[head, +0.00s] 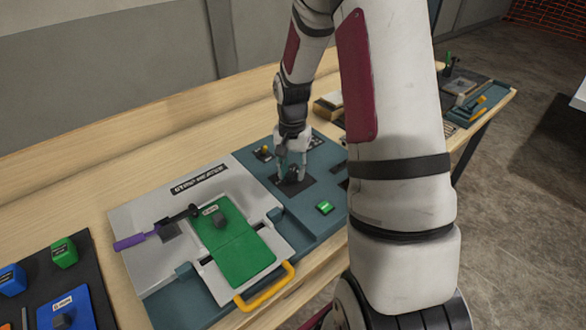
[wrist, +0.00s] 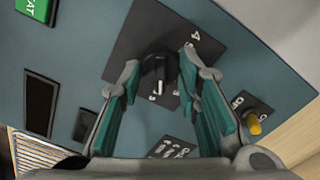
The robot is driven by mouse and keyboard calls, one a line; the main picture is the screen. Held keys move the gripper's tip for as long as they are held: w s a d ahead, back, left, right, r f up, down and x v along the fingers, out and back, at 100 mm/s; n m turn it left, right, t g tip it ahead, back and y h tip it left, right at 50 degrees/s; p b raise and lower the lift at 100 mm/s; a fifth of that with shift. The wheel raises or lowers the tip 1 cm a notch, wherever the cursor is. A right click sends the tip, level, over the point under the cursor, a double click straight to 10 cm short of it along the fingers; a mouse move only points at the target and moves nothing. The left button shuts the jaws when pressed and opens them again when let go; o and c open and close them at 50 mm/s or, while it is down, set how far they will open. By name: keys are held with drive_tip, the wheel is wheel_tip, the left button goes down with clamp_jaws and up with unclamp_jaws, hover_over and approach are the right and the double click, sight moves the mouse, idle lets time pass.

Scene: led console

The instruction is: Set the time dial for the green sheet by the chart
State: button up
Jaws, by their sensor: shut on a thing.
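The black time dial (wrist: 158,70) sits on a dark square plate with white numerals around it, only partly readable. Its white pointer line points toward the bottom of the wrist view. My gripper (wrist: 160,66) is shut on the dial, one finger on each side. In the head view my gripper (head: 292,168) reaches down onto the dial (head: 291,177) on the teal console. The green sheet (head: 235,243) lies on the pale heater bed left of the dial. I cannot make out a readable chart; a striped panel (wrist: 27,157) shows at the wrist view's lower left.
A yellow-tipped switch (wrist: 254,125) stands near the dial. A green button (head: 325,207) is on the console. A purple-handled tool (head: 140,239) and yellow handle (head: 267,288) are at the heater. Blue and green blocks (head: 64,253) stand at left. My arm hides the console's right side.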

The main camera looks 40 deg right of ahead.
sight(292, 172)
drive_tip(key=n+p, duration=0.1)
drive_tip(key=n, duration=0.3)
drive_tip(key=shift+n+p, duration=0.5)
drive_tip(key=shift+n, duration=1.1)
drive_tip(key=o, duration=1.2)
drive_tip(key=shift+c, duration=0.2)
wheel_tip(292, 172, up, 12)
